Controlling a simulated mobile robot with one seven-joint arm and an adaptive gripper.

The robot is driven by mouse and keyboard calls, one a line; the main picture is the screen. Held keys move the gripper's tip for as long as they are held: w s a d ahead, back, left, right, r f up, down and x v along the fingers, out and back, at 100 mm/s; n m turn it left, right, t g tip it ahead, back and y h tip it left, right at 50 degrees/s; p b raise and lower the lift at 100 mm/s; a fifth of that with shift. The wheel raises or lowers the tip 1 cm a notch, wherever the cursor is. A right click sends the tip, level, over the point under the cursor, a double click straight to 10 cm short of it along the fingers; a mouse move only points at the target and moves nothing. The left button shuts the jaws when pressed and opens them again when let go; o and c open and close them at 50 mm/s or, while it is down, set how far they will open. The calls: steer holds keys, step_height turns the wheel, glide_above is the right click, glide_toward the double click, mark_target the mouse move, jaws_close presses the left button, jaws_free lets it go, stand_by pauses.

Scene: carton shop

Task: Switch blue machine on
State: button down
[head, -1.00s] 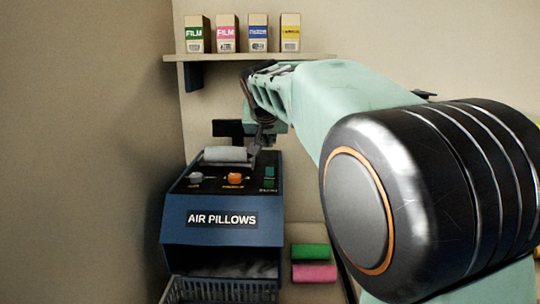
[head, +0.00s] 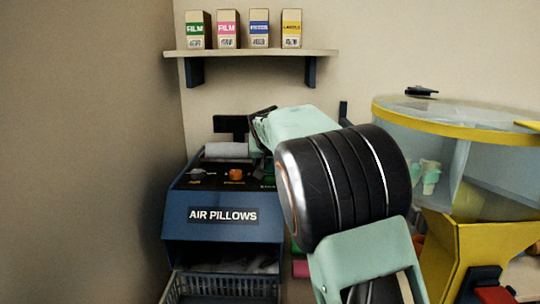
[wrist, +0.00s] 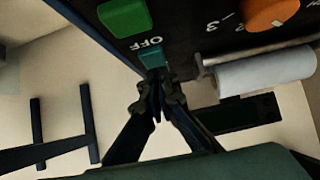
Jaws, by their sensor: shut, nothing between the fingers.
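The blue machine (head: 222,228), labelled AIR PILLOWS, stands at the left in the head view. Its sloped black panel (head: 212,184) carries a grey knob (head: 197,174) and an orange knob (head: 236,174), which also shows in the wrist view (wrist: 270,13). The wrist view shows a bright green button (wrist: 125,17) and a teal button (wrist: 152,57), with upside-down OFF lettering between them. My gripper (wrist: 157,88) is shut and empty, its tips right at the teal button; I cannot tell whether they touch.
A white roll (head: 226,150) lies behind the panel. A grey basket (head: 222,287) sits below the machine's front opening. A shelf (head: 252,52) with several film boxes hangs above. A yellow-rimmed round machine (head: 450,120) stands at the right. A wall is close on the left.

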steer(key=shift+r+p, duration=0.15)
steer(key=shift+p, duration=0.45)
steer(key=shift+w+g+p, duration=0.15)
steer(key=shift+g+p, duration=0.25)
steer(key=shift+p, duration=0.8)
steer(key=shift+f, duration=0.45)
steer(key=shift+w+r+p, duration=0.15)
steer(key=shift+w+p, duration=0.05)
steer(key=shift+p, duration=0.15)
steer(key=shift+w+r+p, duration=0.1)
steer(key=shift+w+p, duration=0.45)
steer(key=shift+w, duration=0.05)
